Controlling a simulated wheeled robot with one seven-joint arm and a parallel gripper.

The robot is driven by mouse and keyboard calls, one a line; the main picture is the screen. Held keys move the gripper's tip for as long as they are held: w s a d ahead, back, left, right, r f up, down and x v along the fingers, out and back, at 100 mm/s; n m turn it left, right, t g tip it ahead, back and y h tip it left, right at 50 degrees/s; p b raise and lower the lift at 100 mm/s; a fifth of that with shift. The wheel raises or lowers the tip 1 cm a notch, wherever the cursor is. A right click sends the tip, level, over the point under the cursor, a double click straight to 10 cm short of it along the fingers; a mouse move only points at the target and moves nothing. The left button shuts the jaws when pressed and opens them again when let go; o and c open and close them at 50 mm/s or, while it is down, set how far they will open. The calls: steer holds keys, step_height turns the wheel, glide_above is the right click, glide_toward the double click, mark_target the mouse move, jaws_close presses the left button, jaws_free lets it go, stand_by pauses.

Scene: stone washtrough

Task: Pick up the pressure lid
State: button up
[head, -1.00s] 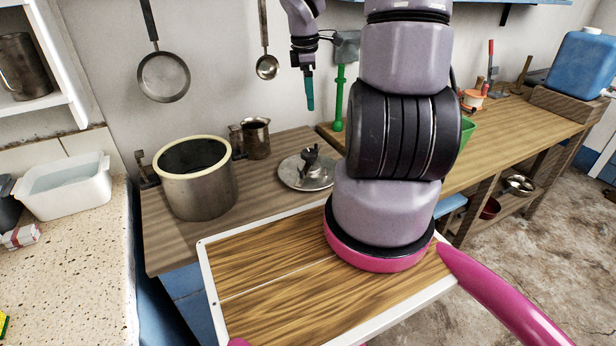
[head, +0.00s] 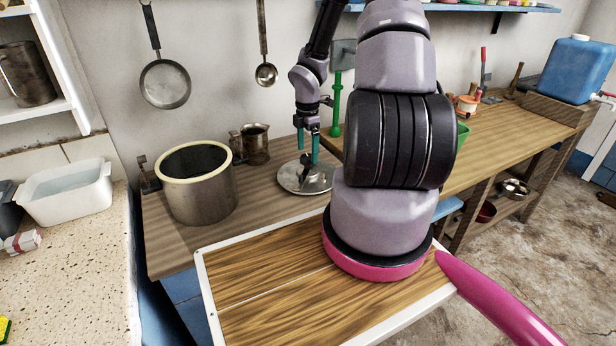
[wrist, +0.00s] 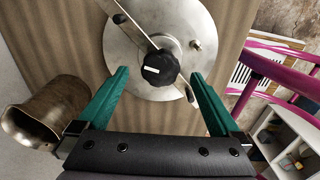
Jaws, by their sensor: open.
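The pressure lid (head: 293,183) lies flat on the wooden counter, a round silver disc with a black knob on a metal crossbar. In the wrist view the lid (wrist: 125,48) is at top centre, with its black knob (wrist: 158,67) near the middle. My gripper (head: 308,146) is above the lid, its green fingers pointing down. In the wrist view my gripper (wrist: 160,98) is open, with one finger on each side below the knob and nothing held. In the head view the fingers partly hide the knob.
A large pot (head: 196,184) with a cream rim stands left of the lid. A metal jug (head: 252,143) stands behind, close to the gripper's left in the wrist view (wrist: 48,112). A pan (head: 165,84) and ladle (head: 266,74) hang on the wall.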

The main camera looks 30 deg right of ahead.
mark_target(308, 157)
step_height(308, 157, down, 4)
steer(key=shift+r, duration=0.25)
steer(key=shift+c, duration=0.3)
jaws_close()
steer(key=shift+r, duration=0.1)
